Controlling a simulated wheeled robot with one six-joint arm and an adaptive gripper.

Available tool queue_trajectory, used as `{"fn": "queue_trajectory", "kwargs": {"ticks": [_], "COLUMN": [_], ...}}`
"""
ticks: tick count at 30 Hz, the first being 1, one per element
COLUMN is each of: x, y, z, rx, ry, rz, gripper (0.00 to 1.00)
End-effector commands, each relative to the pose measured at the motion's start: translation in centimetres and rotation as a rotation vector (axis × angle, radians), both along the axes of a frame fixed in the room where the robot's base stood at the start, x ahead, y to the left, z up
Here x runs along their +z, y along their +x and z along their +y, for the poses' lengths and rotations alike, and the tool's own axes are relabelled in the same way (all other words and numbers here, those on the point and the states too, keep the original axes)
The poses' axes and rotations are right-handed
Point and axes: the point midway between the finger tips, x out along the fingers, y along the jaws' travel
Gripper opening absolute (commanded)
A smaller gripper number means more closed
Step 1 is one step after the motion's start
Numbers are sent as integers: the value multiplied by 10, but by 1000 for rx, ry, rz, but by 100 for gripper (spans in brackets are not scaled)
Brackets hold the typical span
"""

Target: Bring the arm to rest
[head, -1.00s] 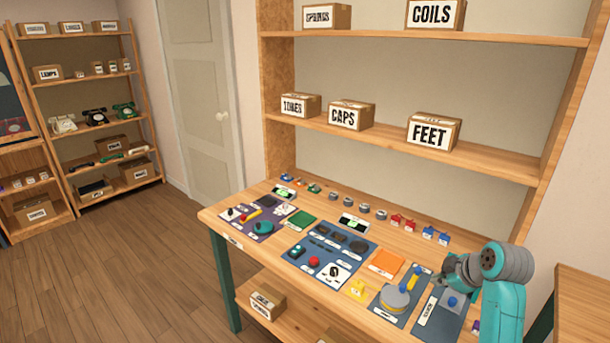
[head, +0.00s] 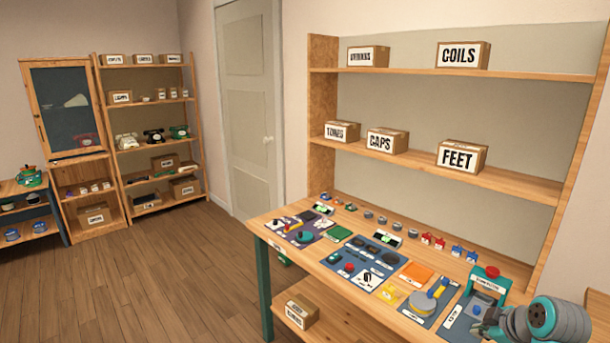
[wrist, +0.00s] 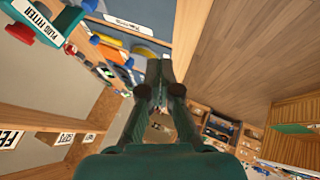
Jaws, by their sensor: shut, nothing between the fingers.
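My arm (head: 556,322) is folded low at the bottom right of the head view, beside the workbench's right end. My gripper's fingers are together and empty in the wrist view (wrist: 160,75), pointing past the bench edge toward the floor and far shelves. In the head view the gripper is only partly seen at the bottom edge. The workbench (head: 285,240) carries mats with phone parts. A teal stand with a red knob (head: 492,271) stands close to my arm; its plug fitter label (wrist: 40,22) shows at the upper left of the wrist view.
Above the bench, shelves hold boxes, including a feet box (head: 461,156). A rack with phones (head: 152,136) stands at the back left beside a closed door (head: 246,110). The wood floor (head: 150,270) left of the bench is clear.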

Motion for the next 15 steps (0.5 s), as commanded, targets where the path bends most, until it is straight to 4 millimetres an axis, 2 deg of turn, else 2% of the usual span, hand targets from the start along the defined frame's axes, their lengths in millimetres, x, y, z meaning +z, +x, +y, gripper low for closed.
{"fn": "queue_trajectory", "kwargs": {"ticks": [8,15], "x": [-25,-57], "y": [-4,-14], "z": [16,37], "rx": [-35,-86], "ry": [21,48], "rz": [-19,-48], "gripper": [0,0]}}
